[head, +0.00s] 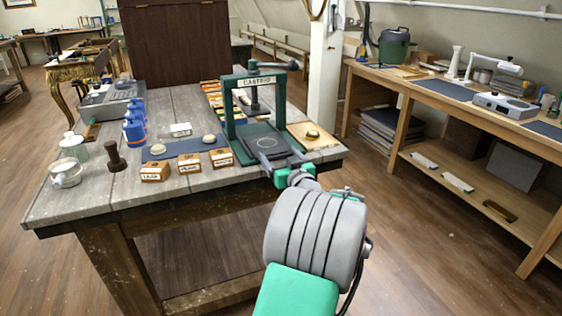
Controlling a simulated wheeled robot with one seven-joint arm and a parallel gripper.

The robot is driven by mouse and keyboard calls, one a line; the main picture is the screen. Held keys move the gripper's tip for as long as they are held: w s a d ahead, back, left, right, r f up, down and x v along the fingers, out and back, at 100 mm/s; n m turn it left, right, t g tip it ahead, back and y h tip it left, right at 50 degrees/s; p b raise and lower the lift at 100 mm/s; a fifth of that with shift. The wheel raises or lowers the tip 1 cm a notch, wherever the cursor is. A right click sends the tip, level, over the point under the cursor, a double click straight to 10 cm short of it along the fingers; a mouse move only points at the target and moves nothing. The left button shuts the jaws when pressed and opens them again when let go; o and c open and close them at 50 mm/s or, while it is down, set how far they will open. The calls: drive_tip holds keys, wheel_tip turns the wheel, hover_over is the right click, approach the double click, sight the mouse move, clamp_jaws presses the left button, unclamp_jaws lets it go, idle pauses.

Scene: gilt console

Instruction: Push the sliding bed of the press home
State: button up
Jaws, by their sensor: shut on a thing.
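The green press (229,115) stands near the right front edge of the wooden table, with a name plate on its crossbar and a dark lever on top. Its dark sliding bed (264,141), with a pale ring on it, sticks out of the frame toward me. My gripper (281,157) is at the bed's near edge, low over the table's edge, and is shut on the front part of the bed. My own wrist and arm partly hide the contact.
Small labelled wooden boxes (189,163), blue bottles (134,128) and jars stand left of the press. A wooden board with a dark round thing (312,134) lies just right of the bed. A workbench (405,93) runs along the right wall. Open floor lies between.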

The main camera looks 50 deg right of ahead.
sight(272, 148)
drive_tip(key=b+x, duration=0.1)
drive_tip(key=x, duration=0.6)
drive_tip(key=shift+d+b, duration=0.1)
drive_tip(key=shift+b, duration=0.2)
drive_tip(key=o, duration=1.8)
drive_tip(key=shift+s, duration=0.15)
drive_tip(key=v, duration=0.7)
drive_tip(key=shift+s+a+b, duration=0.25)
drive_tip(key=shift+b, duration=0.05)
